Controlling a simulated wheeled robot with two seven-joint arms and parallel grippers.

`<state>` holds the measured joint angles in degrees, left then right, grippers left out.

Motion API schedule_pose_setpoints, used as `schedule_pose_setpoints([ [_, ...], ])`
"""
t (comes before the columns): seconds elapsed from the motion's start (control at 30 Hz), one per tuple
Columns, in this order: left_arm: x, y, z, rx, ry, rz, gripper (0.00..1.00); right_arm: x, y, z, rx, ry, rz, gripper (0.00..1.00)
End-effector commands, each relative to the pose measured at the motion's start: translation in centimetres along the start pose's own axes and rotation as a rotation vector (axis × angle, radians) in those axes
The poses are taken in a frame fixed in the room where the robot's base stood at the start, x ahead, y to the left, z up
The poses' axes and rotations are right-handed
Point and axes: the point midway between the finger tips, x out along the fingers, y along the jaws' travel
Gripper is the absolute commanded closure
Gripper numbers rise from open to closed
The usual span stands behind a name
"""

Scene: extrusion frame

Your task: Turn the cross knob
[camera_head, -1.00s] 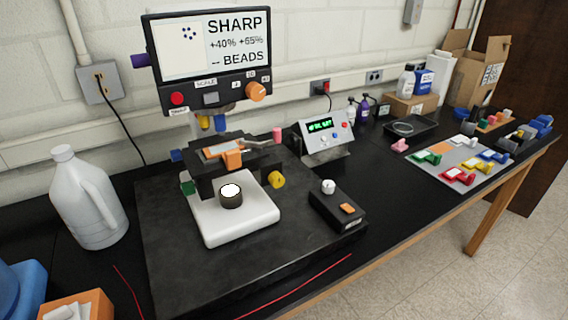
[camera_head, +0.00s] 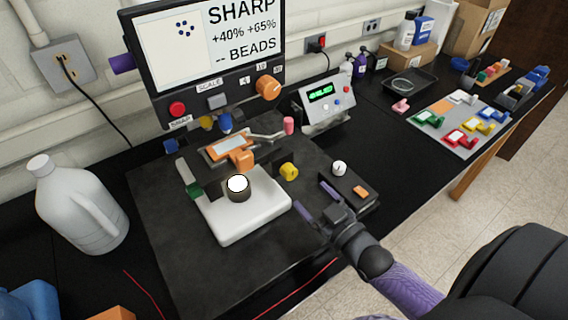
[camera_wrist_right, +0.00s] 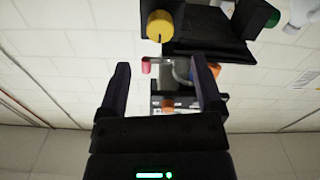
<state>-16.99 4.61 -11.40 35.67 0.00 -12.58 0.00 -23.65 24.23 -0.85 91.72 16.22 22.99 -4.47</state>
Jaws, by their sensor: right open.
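A microscope-like device stands on a black board with several coloured knobs; no label shows which one is the cross knob. A yellow knob (camera_head: 289,171) sticks out at the right of its stage, and it also shows in the right wrist view (camera_wrist_right: 160,26). A pink knob (camera_head: 288,126) sits on a lever behind it; a green knob (camera_head: 194,191) is at the left. An orange knob (camera_head: 268,87) is on the screen panel. My right gripper (camera_head: 316,200) is open and empty, right of and nearer than the yellow knob, apart from it. My left gripper is out of view.
A white base (camera_head: 240,228) carries a dark round piece with a white top. A black box (camera_head: 352,192) with a white knob is close beside my right gripper. A grey control box (camera_head: 325,105) stands behind. A white jug (camera_head: 80,210) is at the left.

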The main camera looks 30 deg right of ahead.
Motion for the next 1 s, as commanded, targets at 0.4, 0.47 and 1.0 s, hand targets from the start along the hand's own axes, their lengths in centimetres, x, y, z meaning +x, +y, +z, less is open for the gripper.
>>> schedule_pose_setpoints([
  [0.4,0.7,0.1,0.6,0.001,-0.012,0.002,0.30,7.9,0.0,0.0,0.000,0.000,0.000,0.16],
  [0.47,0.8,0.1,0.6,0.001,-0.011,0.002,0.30,8.2,0.0,0.0,0.000,-0.001,0.000,0.16],
  [1.0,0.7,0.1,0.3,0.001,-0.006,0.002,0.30,8.3,0.0,0.0,0.000,-0.001,0.000,0.75],
])
